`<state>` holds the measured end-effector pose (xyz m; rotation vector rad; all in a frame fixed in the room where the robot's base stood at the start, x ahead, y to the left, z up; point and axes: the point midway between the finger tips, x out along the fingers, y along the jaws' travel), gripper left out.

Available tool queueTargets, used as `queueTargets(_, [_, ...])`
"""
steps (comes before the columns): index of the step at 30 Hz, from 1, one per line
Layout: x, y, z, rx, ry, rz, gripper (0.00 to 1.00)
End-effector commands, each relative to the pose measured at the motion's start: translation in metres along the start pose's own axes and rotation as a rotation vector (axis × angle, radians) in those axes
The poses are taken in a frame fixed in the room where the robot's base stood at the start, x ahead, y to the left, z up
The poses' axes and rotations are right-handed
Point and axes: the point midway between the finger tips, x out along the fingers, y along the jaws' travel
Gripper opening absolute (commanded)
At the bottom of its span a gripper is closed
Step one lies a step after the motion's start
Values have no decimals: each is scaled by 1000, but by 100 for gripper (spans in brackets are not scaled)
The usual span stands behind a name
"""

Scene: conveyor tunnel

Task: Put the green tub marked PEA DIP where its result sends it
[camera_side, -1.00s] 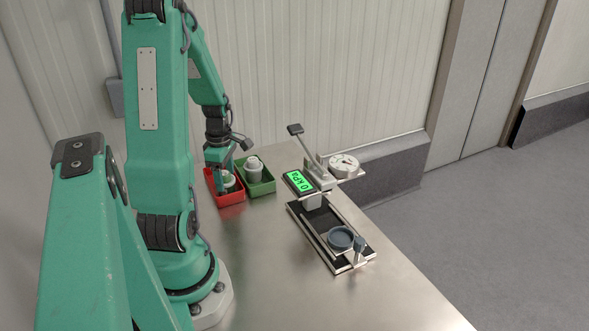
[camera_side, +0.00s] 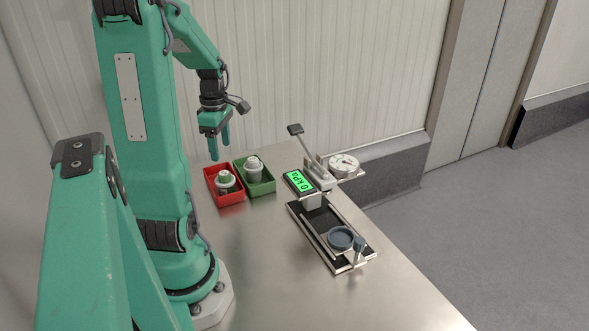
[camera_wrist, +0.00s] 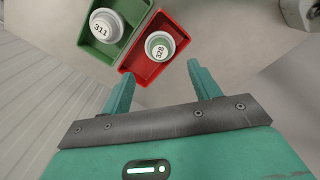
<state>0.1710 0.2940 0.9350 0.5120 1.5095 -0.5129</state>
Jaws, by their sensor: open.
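A tub with a pale green body and white lid (camera_side: 225,182) stands in the red bin (camera_side: 238,198). In the wrist view its lid reads 328 (camera_wrist: 159,48), inside the red bin (camera_wrist: 143,72). No PEA DIP lettering is readable. A white tub (camera_side: 254,167) stands in the green bin (camera_side: 267,188); in the wrist view its lid reads 311 (camera_wrist: 101,29). My gripper (camera_side: 220,151) is open and empty above the bins, its fingers clear of both tubs. The open fingers also show in the wrist view (camera_wrist: 161,72).
Right of the bins is a test fixture (camera_side: 328,242) with a blue-grey round cup (camera_side: 341,239). Its green display (camera_side: 299,181) reads 0 kPa, beside a dial gauge (camera_side: 343,166) and raised lever (camera_side: 296,130). The front tabletop (camera_side: 290,295) is clear.

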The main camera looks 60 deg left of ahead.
Motion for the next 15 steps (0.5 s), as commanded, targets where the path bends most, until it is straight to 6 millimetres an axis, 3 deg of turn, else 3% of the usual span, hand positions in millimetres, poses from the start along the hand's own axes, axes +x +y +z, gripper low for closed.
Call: queueTargets(15, [-2,0,4,27,1,6,62])
